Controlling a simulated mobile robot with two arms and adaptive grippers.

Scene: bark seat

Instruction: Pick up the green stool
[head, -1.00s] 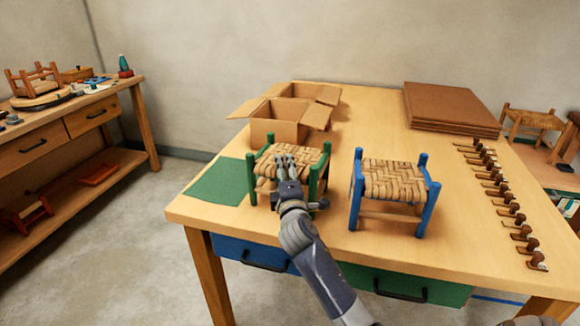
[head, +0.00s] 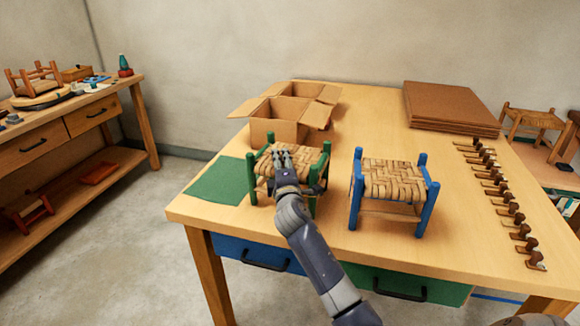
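The green stool (head: 312,160) stands upright on the wooden table, with green legs and a woven straw seat. My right gripper (head: 282,155) overlaps its seat and hides part of the seat and front. The fingers look close together, but I cannot tell whether they are open or shut, or whether they touch the stool. A blue stool (head: 392,180) with the same kind of woven seat stands to the right, apart from it. My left gripper is not in view.
A green mat (head: 217,183) lies left of the green stool. Open cardboard boxes (head: 273,131) stand behind it. Brown boards (head: 450,105) are stacked at the back right. Several small wooden pieces (head: 515,217) line the table's right side. Clear tabletop lies between the blue stool and that row.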

